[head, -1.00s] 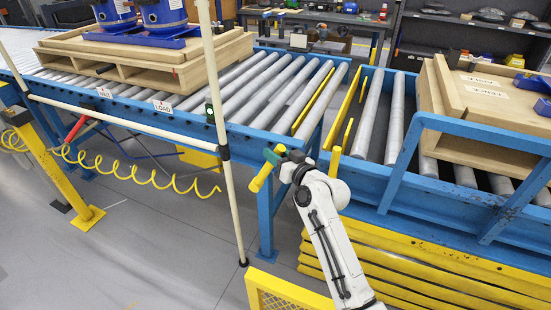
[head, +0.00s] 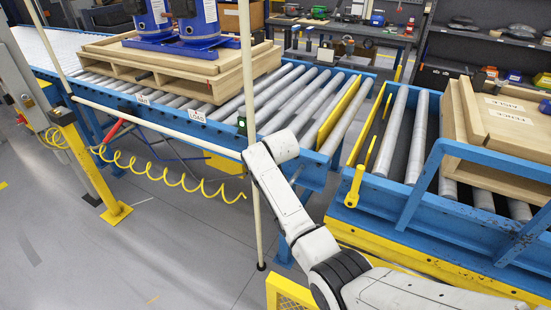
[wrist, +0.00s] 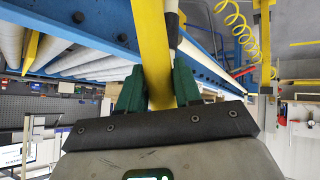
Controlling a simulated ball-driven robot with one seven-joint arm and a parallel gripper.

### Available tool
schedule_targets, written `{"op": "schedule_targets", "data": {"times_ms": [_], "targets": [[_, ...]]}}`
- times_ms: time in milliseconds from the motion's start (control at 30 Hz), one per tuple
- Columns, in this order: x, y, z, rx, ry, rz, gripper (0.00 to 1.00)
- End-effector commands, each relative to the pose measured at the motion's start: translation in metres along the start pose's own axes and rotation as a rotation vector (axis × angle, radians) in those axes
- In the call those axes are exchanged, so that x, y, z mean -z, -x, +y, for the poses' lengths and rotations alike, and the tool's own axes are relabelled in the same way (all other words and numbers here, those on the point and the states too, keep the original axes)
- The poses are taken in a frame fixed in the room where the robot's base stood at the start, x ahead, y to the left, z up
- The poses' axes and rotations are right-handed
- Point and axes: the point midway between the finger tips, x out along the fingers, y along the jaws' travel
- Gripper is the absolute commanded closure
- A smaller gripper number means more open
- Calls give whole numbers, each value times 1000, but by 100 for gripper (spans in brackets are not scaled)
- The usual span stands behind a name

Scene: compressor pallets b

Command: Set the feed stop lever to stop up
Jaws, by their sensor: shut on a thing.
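The feed stop lever (wrist: 152,40) is a flat yellow bar. In the wrist view it passes between the green fingers of my gripper (wrist: 159,80), which are shut on it. In the head view my white arm hides both the gripper and the lever beside the conveyor's front rail. A yellow stop bar (head: 338,112) stands between rollers near the right end of the left conveyor. It shows a broad side face that rises above the rollers.
A cream post (head: 248,90) stands just left of my arm. A pallet with blue machines (head: 190,45) sits on the left conveyor (head: 215,128). A second yellow lever (head: 355,185) is on the right conveyor, which holds a wooden pallet (head: 465,130). A coiled yellow hose (head: 170,178) hangs at left.

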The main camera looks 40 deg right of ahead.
Motion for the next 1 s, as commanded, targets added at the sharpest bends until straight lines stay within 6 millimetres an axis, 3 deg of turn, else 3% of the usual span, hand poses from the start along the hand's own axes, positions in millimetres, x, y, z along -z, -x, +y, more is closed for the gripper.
{"op": "schedule_targets", "data": {"times_ms": [300, 867, 900, 1000], "targets": [[5, -18, -13, -27, 63, -100, 100], [6, -21, -16, -32, 77, -123, 100], [6, -21, -16, -32, 77, -123, 64], [6, -21, -16, -32, 77, -123, 55]]}}
